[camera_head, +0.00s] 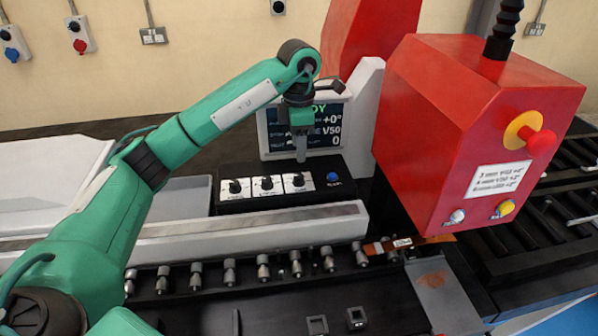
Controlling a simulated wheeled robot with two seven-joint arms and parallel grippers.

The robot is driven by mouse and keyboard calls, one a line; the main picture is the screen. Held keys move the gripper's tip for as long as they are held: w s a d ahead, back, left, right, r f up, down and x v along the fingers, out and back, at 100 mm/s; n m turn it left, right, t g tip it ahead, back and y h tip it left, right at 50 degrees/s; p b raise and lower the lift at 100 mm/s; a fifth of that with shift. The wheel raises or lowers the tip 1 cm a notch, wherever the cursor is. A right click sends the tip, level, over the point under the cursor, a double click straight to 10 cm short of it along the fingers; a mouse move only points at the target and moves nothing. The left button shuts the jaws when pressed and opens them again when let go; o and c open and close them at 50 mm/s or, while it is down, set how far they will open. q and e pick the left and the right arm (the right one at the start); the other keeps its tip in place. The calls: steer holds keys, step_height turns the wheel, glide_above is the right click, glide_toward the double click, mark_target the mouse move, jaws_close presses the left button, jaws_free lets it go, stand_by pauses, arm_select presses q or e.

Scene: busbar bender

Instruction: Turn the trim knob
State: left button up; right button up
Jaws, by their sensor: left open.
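A black control panel (285,203) stands at the middle behind a pale rail. It carries three black knobs on white labelled plates: a left knob (235,187), a middle knob (267,183) and a right knob (298,180). The labels are too small to read, so I cannot tell which is the trim knob. My left gripper (301,158) points down above the right knob, apart from it as far as I can see, and in front of the display screen (335,130). It is open and holds nothing. My right gripper is out of view.
A blue button (332,177) sits right of the knobs. A red machine head (470,120) with a red emergency stop (540,142) stands close on the right. The pale rail (260,233) and several metal pegs lie in front of the panel.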

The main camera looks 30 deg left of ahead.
mark_target(299, 176)
arm_select(q)
step_height(299, 176, down, 3)
steer(key=shift+s+f, duration=0.1)
steer(key=shift+f, duration=0.1)
step_height(299, 176, down, 4)
steer(key=shift+r+p, duration=0.2)
steer(key=shift+p, duration=0.6)
steer(key=shift+f, duration=0.9)
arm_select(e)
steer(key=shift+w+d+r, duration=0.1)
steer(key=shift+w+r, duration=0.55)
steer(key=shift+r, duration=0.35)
arm_select(q)
steer(key=c, duration=1)
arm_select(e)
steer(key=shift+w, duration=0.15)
